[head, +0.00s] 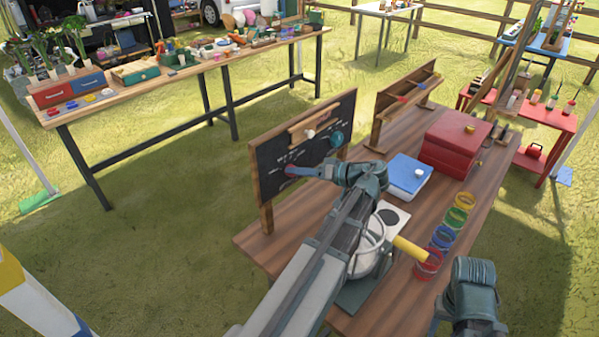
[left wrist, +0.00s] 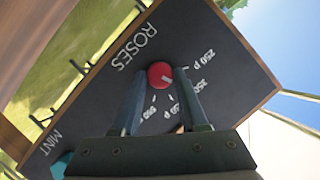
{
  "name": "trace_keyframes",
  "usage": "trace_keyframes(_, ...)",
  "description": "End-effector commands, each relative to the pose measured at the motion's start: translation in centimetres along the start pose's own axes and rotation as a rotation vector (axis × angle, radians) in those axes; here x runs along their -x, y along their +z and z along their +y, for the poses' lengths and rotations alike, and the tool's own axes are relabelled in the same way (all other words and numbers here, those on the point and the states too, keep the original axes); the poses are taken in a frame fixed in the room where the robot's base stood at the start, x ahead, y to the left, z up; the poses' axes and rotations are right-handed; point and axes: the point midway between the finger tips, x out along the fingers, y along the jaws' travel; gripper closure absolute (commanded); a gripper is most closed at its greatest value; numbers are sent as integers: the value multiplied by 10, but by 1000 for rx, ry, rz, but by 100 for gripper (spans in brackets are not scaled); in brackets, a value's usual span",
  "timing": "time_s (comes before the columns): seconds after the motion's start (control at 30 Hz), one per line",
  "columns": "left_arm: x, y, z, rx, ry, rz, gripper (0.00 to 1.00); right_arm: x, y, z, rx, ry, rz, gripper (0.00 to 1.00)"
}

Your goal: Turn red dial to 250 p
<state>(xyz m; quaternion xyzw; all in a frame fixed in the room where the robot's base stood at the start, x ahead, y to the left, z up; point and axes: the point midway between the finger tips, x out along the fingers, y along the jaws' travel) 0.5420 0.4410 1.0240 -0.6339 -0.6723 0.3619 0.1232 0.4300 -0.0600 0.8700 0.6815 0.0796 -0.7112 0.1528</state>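The black chalkboard (head: 272,157) stands upright in a wooden frame on the brown table. Its red dial (left wrist: 160,74) sits below the word ROSES, with a white pointer mark toward the lower right in the left wrist view. The 250 p label (left wrist: 203,61) is to the dial's right; the exact value pointed at is hard to tell. My left gripper (left wrist: 160,78) has its two fingers apart, one on each side of the dial. Contact is unclear. In the head view the left gripper (head: 305,171) reaches the board's lower part. My right gripper (head: 469,284) is low at right, its fingers not clear.
The board also bears a teal dial (head: 336,140) and a cream dial (head: 309,134). On the table are a blue-lidded box (head: 409,174), a red box (head: 455,142), several coloured rings (head: 441,238) and a wooden rack (head: 400,97).

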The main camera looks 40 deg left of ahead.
Motion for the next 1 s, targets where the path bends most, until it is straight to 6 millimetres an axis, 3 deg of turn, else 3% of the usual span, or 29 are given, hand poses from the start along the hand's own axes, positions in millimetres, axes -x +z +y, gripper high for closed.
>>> trace_keyframes(0.03, 0, 0, 0, 0, 0, 0, 87, 0, 0, 0, 0, 0, 0, 50)
trace_keyframes(0.1, 0, 0, 0, 0, 0, 0, 100, 0, 0, 0, 0, 0, 0, 50)
trace_keyframes(0.47, 0, 0, -2, 43, 17, 0, 100, 4, 0, 0, 0, 0, 0, 50)
trace_keyframes(1.0, 0, 2, -6, 410, 169, -1, 100, 19, 1, 2, 0, 0, 0, 50)
